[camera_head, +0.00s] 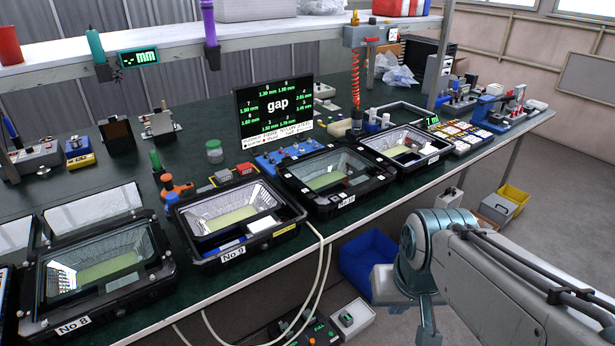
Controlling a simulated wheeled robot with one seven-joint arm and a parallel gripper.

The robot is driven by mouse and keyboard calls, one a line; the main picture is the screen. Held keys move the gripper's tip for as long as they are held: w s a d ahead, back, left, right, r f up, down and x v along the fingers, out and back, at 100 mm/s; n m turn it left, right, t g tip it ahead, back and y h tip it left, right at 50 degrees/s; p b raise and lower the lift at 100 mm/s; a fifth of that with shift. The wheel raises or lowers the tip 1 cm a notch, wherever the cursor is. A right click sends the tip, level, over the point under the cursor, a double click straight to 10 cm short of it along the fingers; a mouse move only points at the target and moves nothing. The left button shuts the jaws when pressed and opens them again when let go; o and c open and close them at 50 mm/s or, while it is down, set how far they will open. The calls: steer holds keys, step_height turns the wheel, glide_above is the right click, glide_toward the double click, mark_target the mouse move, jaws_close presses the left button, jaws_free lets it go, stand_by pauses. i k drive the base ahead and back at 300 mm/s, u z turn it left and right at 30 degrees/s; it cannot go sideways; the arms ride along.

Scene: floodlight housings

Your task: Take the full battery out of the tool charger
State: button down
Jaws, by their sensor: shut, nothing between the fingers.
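The tool charger (292,328) is a dark unit low at the bottom edge, below the bench front. It carries green marks and a green "FULL" label, and its lower part is cut off by the frame. A battery in it is too small and dark to make out surely. My gripper (428,330) hangs from my arm at the bottom, to the right of the charger and apart from it. It is shut and empty, with its lower end at the frame edge.
A white box (360,325) with a small dark item stands right of the charger. A blue bin (365,262) is behind it. White cables (322,270) hang from the bench edge near the charger. Floodlight housings (235,215) line the bench front. Grey floor is open at right.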

mark_target(305, 314)
steer(key=z, duration=1.9)
steer(key=k, duration=1.15)
steer(key=u, duration=1.35)
steer(key=i, duration=0.5)
steer(key=z, duration=0.05)
